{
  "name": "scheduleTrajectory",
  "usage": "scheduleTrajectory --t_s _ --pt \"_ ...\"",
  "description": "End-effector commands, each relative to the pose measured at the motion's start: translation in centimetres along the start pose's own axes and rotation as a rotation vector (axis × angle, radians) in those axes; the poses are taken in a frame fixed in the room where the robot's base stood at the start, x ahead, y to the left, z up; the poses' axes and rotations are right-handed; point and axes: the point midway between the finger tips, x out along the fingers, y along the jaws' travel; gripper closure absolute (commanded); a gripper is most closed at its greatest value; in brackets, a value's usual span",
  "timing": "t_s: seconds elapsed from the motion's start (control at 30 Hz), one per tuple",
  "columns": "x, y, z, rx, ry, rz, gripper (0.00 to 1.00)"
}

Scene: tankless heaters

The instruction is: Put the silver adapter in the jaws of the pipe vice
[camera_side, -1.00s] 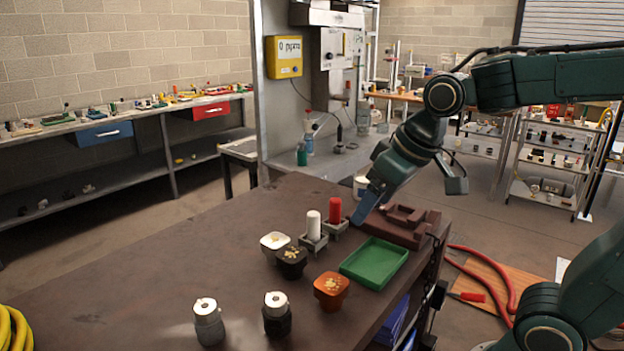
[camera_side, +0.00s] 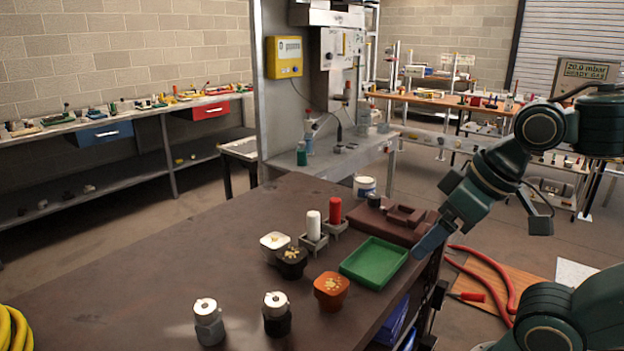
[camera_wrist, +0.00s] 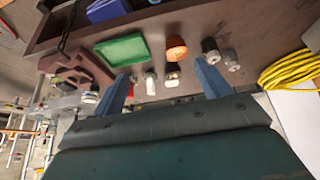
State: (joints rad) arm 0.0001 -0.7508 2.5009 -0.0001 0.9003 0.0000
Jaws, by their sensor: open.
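Two upright fittings with silver tops stand at the front of the brown bench: one with a grey body (camera_side: 209,323) and one with a black body (camera_side: 277,314). I cannot tell for certain which is the silver adapter; the grey one looks more silver overall. Both also show at the upper right of the wrist view. The reddish-brown block that looks like the pipe vice (camera_side: 400,221) sits at the bench's far right edge; no fitting shows in its jaws. My gripper (camera_side: 430,241), with blue fingers, is open and empty above the right edge, beside the green tray. Its fingers are spread wide in the wrist view (camera_wrist: 164,76).
A green tray (camera_side: 374,263), an orange knob-like part (camera_side: 331,290), a white one (camera_side: 274,243) and a black one (camera_side: 292,262) stand mid-bench. White (camera_side: 313,226) and red (camera_side: 335,212) cylinders stand upright in holders.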

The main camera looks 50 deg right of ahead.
Motion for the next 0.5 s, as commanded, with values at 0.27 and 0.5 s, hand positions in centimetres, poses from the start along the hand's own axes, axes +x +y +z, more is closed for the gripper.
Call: scheduleTrajectory --t_s 0.27,0.5 --pt "0.0 0.0 -0.9 0.0 -0.007 0.0 0.24" --pt "0.3 0.0 -4.4 0.0 -0.033 0.0 0.24"
